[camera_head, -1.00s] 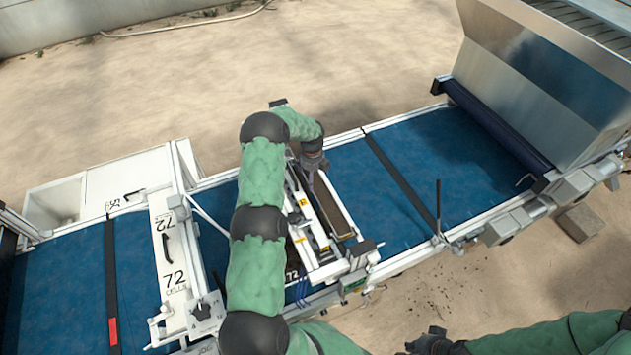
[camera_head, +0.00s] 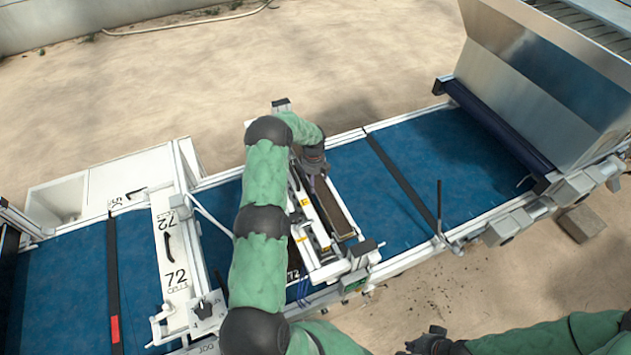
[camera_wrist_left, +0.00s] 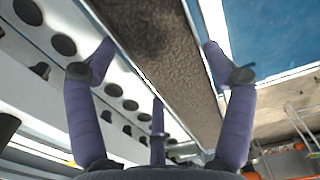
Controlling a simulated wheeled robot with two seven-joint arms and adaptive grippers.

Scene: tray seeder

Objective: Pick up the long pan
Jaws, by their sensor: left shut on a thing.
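The long pan (camera_head: 336,208) is a narrow tray with light metal edges and a brown, soil-like filling. It lies lengthwise across the blue conveyor, beside a white frame. In the left wrist view the pan (camera_wrist_left: 172,62) runs between the fingers. My left gripper (camera_head: 315,168) is at the pan's far end, its purple fingers (camera_wrist_left: 158,52) on both sides of the pan and shut on it. The arm hides part of the frame and belt. My right gripper (camera_head: 432,343) is low at the bottom edge, away from the pan; its jaws are too small and dark to read.
A thin dark post (camera_head: 438,208) stands at the near rail. A white 72-cell station (camera_head: 172,250) stands left.

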